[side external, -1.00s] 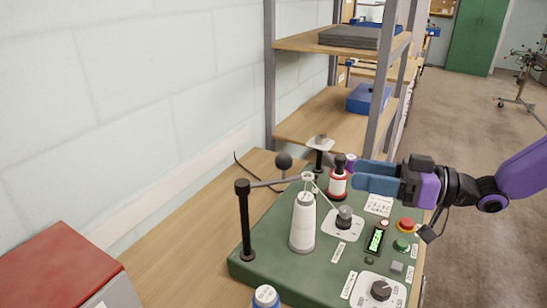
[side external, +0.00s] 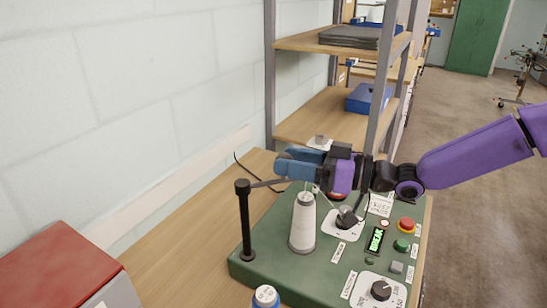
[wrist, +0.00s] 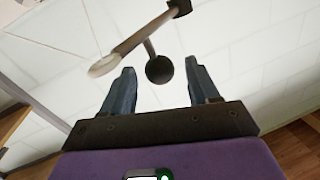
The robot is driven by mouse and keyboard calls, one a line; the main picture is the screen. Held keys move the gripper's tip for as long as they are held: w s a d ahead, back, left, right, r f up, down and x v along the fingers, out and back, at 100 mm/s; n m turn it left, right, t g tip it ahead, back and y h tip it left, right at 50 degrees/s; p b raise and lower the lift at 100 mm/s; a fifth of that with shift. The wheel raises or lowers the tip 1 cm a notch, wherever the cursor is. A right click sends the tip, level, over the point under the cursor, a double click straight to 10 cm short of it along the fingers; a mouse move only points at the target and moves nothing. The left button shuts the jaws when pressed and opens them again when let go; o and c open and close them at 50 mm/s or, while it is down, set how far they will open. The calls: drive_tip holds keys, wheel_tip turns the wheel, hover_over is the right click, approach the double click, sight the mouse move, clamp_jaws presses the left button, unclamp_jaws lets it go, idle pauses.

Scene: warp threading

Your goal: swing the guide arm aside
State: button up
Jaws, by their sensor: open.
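The guide arm (side external: 266,183) is a thin grey bar running from the top of a black post (side external: 246,222) on the green machine. In the wrist view, the bar (wrist: 140,32) shows with a pale ring at its free end and a dark ball knob (wrist: 159,70) on a short stem. My gripper (side external: 281,163) is over the bar, pointing left. Its fingers are open, and the wrist view shows the knob between the fingertips (wrist: 162,75), with a gap on each side. In the side view my gripper hides the knob and the ring.
A white thread cone (side external: 303,224) stands just below my gripper. The green base (side external: 320,263) carries a red button (side external: 407,223), a green display (side external: 376,240) and dials. Shelves (side external: 325,118) stand behind, and a red box (side external: 60,262) sits at lower left. Bare wood (side external: 185,245) lies left of the base.

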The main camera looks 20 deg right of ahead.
drive_tip(key=shift+x, duration=2.1)
clamp_jaws()
